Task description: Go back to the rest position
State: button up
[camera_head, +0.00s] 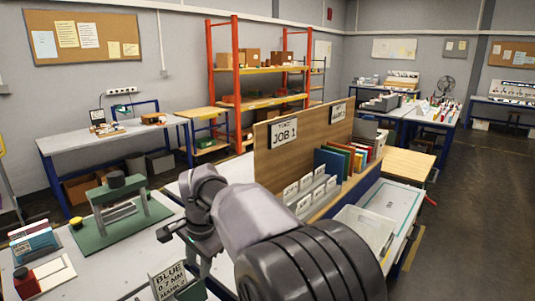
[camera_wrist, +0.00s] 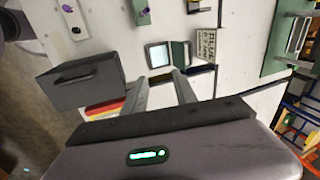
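My gripper (camera_wrist: 159,76) shows in the wrist view with its two grey fingers apart and nothing between them. In that view it hangs over the white worktop, with the fingertips pointing toward a small pale-topped tray (camera_wrist: 157,55) and a green block (camera_wrist: 180,54). I cannot tell how high it is above them. In the head view my arm reaches forward over the bench, and the links hide most of the gripper. A plotter-like machine on a green base (camera_head: 93,238) stands to the left of the arm. The wrist view also shows a green base (camera_wrist: 272,66) at right.
A sign reading "BLUE 0.7 MM MARK 2" (camera_head: 167,281) stands near the front. A wooden partition marked JOB 1 (camera_head: 262,165) and upright folders (camera_head: 330,161) are beyond my arm. A dark box with a handle (camera_wrist: 72,92) is left of the fingers. Open floor (camera_head: 480,220) lies at right.

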jog(key=s+d+r+t+b, duration=0.1)
jog(key=s+d+r, duration=0.25)
jog(key=d, duration=0.25)
jog(key=s+d+r+n+b, duration=0.1)
jog(key=s+d+r, duration=0.1)
jog(key=s+d, duration=0.3)
jog(key=s+d+r+t, duration=0.1)
jog(key=s+d+r, duration=0.15)
jog(key=d, duration=0.45)
jog(key=s+d+f+n+t+b, duration=0.1)
jog(key=s+d+f, duration=0.2)
jog(key=s, duration=0.6)
jog(key=s+d+f+b, duration=0.1)
jog(key=s+d+f, duration=0.2)
jog(key=s+d, duration=0.3)
jog(key=s, duration=0.3)
jog(key=shift+s+f+n+t, duration=0.35)
jog(key=shift+n+t, duration=0.05)
jog(key=shift+w+d, duration=0.1)
